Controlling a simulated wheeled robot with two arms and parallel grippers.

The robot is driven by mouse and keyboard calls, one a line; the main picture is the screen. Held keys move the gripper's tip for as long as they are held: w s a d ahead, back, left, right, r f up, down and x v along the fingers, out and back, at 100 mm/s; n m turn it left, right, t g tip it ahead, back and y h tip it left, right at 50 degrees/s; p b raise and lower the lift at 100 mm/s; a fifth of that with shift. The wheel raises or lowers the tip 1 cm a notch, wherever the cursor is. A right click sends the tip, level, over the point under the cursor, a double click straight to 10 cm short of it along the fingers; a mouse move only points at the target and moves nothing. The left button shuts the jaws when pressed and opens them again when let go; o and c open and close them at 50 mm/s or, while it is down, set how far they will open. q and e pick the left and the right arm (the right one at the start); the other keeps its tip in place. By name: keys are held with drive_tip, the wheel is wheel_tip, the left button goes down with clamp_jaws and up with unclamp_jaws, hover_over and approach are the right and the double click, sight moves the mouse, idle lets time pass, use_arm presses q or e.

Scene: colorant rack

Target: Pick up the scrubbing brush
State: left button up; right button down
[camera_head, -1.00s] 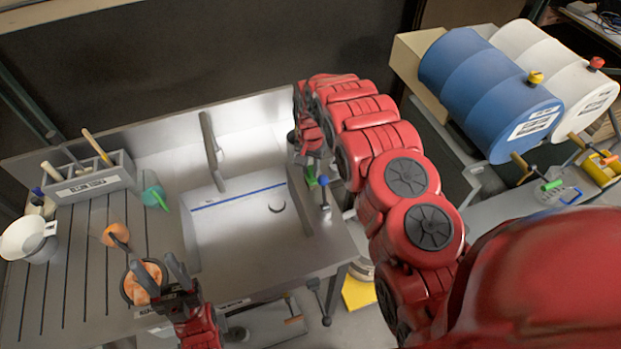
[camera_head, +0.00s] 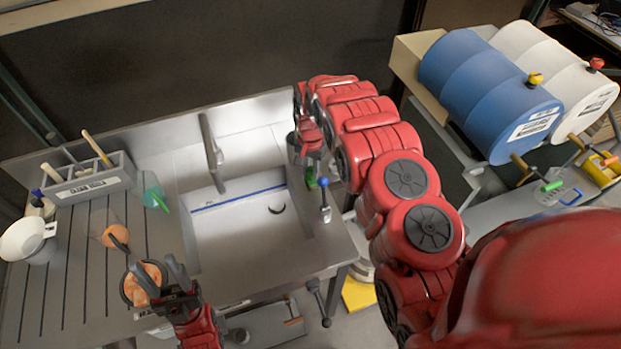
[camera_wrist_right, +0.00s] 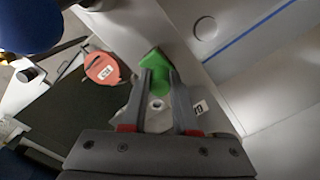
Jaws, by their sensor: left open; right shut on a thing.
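No scrubbing brush can be told for certain. A grey caddy (camera_head: 92,187) at the back left of the counter holds several items, including a long wooden handle (camera_head: 97,148) and a pale handle (camera_head: 52,172); their lower ends are hidden. My left gripper (camera_head: 158,279) is open at the counter's front, over or beside a dark cup with orange contents (camera_head: 148,272). My right gripper (camera_head: 308,158) is at the sink's right rim, partly hidden by my arm in the head view. In the right wrist view its fingers (camera_wrist_right: 160,80) are shut on a green handle (camera_wrist_right: 155,62).
The sink basin (camera_head: 240,235) is right of the ribbed drainboard. A blue-tipped lever (camera_head: 324,200) is beside the green handle. Blue (camera_head: 480,85) and white drums lie at right.

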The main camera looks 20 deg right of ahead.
drive_tip(key=shift+r+b, duration=0.6)
drive_tip(key=shift+r, duration=0.1)
wheel_tip(320, 180, up, 3)
drive_tip(key=shift+w+f+b, duration=0.1)
drive_tip(key=shift+f+b, duration=0.05)
drive_tip(key=shift+b, duration=0.25)
wheel_tip(320, 180, up, 5)
drive_tip(key=p, duration=0.4)
drive_tip(key=shift+r+p, duration=0.2)
drive_tip(key=shift+p, duration=0.1)
drive_tip(key=shift+r+p, duration=0.3)
drive_tip(key=shift+r, duration=0.05)
drive_tip(key=shift+f, duration=0.1)
